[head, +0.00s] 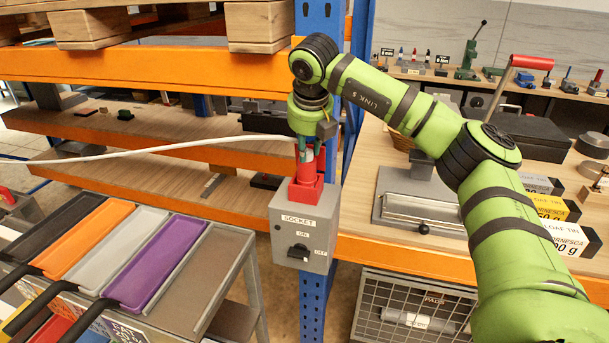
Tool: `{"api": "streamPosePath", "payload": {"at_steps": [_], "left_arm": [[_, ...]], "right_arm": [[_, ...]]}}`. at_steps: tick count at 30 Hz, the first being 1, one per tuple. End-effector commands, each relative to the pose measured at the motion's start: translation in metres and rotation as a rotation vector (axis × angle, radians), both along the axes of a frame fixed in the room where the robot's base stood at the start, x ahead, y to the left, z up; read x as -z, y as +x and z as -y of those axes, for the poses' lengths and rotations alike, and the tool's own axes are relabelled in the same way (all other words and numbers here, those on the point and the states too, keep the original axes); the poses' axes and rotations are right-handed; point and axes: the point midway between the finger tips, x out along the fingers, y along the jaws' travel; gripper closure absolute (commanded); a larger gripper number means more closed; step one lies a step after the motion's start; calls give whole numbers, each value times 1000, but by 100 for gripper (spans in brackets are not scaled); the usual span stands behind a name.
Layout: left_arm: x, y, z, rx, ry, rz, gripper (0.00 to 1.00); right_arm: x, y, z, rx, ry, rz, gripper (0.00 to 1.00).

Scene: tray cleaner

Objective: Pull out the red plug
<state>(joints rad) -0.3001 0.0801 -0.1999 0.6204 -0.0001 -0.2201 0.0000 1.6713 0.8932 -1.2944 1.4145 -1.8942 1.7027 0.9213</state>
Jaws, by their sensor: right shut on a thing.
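The red plug (304,193) sits on top of the grey socket box (301,232), which is fixed to the blue post. The box bears a label reading SOCKET and a black knob between ON and OFF marks. My right gripper (307,158) points down from above and is shut on the red plug's upper part. A pale cable (170,146) runs from near the gripper to the left. The gripper partly hides the plug's top. I cannot tell whether the plug's lower end is still inside the socket. My left gripper is not in view.
A blue post (315,290) stands behind the box, with orange-edged shelves (180,68) to the left. A cart with coloured trays (150,250) stands at lower left. A wooden workbench (375,215) with a metal fixture and tins lies to the right.

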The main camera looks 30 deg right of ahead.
Motion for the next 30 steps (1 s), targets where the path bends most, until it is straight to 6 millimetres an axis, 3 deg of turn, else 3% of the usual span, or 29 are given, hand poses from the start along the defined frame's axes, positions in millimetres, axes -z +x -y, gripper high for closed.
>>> {"api": "streamPosePath", "payload": {"at_steps": [30], "left_arm": [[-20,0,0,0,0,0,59]], "right_arm": [[-29,0,0,0,0,1,100]]}}
